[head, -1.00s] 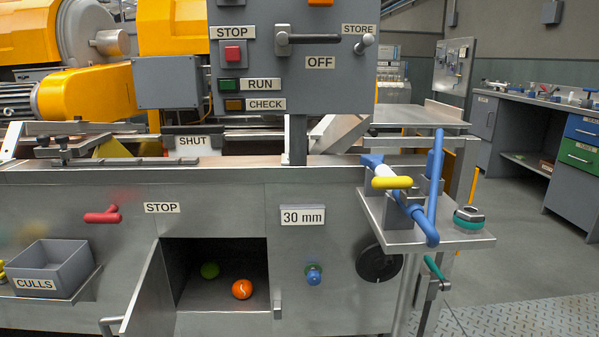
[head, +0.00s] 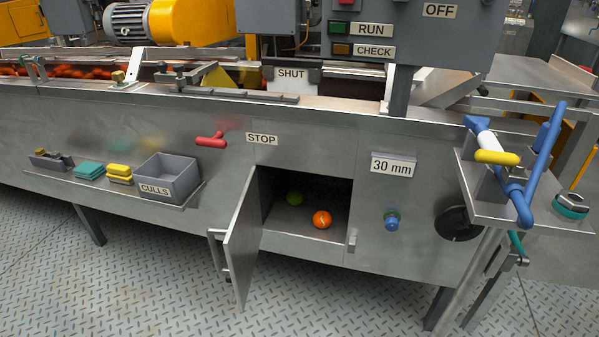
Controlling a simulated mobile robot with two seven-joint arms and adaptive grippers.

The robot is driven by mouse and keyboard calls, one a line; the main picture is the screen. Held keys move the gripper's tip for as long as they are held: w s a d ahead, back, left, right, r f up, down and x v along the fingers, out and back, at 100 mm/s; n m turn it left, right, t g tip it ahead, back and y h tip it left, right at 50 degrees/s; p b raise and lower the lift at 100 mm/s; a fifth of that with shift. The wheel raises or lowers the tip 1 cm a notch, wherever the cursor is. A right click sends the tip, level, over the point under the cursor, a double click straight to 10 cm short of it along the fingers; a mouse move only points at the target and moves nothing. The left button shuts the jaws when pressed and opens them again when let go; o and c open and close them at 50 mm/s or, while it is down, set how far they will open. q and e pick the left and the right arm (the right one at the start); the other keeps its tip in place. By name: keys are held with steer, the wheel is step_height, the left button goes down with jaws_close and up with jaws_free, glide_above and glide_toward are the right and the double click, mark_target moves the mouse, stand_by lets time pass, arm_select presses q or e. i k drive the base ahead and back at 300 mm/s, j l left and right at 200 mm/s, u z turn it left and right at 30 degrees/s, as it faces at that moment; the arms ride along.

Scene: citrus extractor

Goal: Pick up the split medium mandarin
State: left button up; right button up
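An orange mandarin (head: 322,219) with a pale split mark on its skin lies on the floor of an open compartment (head: 285,235) in the machine's front, near the opening. A green fruit (head: 294,198) lies behind it to the left, in shadow. The two fruits are apart. The compartment door (head: 241,240) stands swung open on the left side of the opening. Neither of my grippers shows in the head view.
A grey bin marked CULLS (head: 168,180) sits on a shelf (head: 100,186) left of the door, beside yellow and green pads. A red handle (head: 211,140) and a blue knob (head: 391,222) stick out of the front panel. A side shelf (head: 490,208) juts out at right. The tread-plate floor (head: 150,280) in front is clear.

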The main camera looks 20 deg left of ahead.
mark_target(322, 220)
steer(key=k+j, duration=0.15)
steer(key=j, duration=0.25)
steer(key=k+j, duration=0.15)
steer(key=j, duration=0.2)
steer(key=k+j, duration=0.15)
steer(key=j, duration=0.25)
steer(key=k+j, duration=0.15)
steer(key=j, duration=0.2)
steer(key=u, duration=0.05)
